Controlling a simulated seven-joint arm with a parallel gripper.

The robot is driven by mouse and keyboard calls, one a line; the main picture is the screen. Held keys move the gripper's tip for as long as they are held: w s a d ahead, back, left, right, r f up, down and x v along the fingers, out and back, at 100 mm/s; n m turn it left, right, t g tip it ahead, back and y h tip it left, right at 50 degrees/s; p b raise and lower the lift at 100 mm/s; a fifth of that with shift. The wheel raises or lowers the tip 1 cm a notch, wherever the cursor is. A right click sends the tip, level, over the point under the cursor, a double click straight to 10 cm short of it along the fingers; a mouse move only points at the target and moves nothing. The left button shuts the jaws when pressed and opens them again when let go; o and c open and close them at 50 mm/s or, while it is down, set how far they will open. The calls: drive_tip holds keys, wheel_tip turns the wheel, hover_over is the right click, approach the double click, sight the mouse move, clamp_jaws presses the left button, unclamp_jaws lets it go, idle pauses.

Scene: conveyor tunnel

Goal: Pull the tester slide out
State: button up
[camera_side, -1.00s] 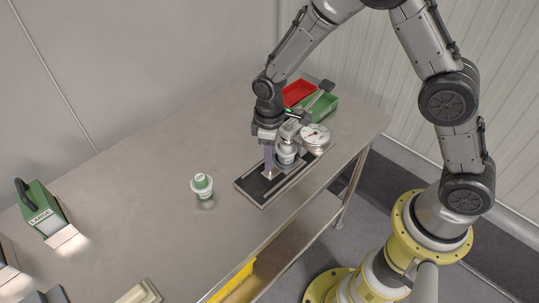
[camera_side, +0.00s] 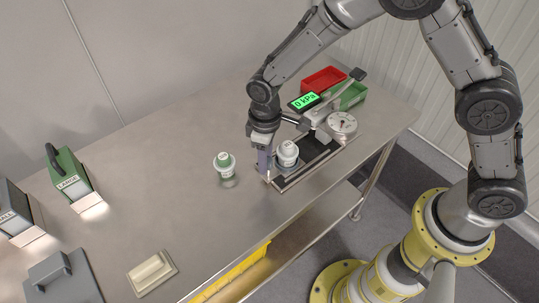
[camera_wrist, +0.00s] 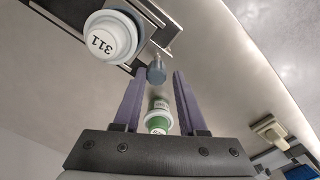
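The tester (camera_side: 318,150) stands near the right end of the table, with a round dial gauge (camera_side: 342,122) and a green display reading 0 kPa (camera_side: 305,101). A white-lidded cup (camera_side: 288,153) sits on its slide, towards the front-left end of the base. In the wrist view the cup's lid (camera_wrist: 110,37) is marked 311. A grey-blue knob (camera_wrist: 156,71) shows at the slide's end. My gripper (camera_wrist: 160,75) has its purple fingers apart, with the knob at the tips between them and gaps on both sides. In the side view my gripper (camera_side: 265,172) points down at the slide's outer end.
Green (camera_side: 70,178) and grey (camera_side: 15,215) lamp boxes stand at the left. The middle of the table is clear.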

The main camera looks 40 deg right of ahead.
drive_tip(key=o, duration=0.3)
wheel_tip(320, 180, up, 14)
idle(0.6)
drive_tip(key=shift+f, duration=0.1)
